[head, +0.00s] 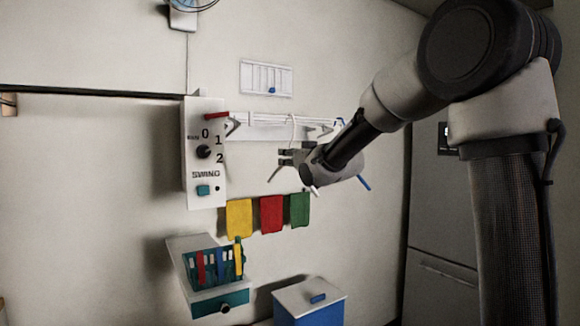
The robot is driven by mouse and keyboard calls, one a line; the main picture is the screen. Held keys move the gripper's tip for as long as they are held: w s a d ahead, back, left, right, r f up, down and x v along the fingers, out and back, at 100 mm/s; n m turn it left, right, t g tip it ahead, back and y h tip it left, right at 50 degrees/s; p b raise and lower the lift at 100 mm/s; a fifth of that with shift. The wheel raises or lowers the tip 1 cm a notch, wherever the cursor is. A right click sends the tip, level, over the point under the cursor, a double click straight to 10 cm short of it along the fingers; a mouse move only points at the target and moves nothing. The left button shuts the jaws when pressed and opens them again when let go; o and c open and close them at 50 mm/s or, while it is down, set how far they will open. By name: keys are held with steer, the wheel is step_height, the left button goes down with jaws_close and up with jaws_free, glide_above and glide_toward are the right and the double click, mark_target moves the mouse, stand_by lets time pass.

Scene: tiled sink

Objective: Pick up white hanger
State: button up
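A white rail (262,130) with thin white rods is fixed to the wall. A thin white curved piece (292,122) at the rail looks like the hook of a white hanger; its lower part is hidden behind my gripper. My gripper (283,157) is in front of the wall just below the rail, pointing left. The fingertips are small and dark, so I cannot tell whether they are open or shut, or touching the hanger. A white tip (315,190) and a blue tip (364,183) show below my wrist.
Yellow (239,219), red (271,214) and green (299,209) cloths hang below. A white control box (205,155) with a dial is left of the rail. A teal-and-white basket (217,290) and a blue bin (309,307) are lower down. A grey cabinet (440,225) stands right.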

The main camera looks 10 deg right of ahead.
mark_target(290, 146)
jaws_close()
steer(key=shift+r, duration=0.5)
steer(key=shift+s+d+r, duration=0.1)
steer(key=shift+s+r, duration=0.15)
steer(key=shift+r, duration=0.4)
steer(key=shift+s+d+r, duration=0.1)
steer(key=shift+s+r, duration=0.1)
steer(key=shift+r, duration=0.4)
steer(key=v, duration=1.7)
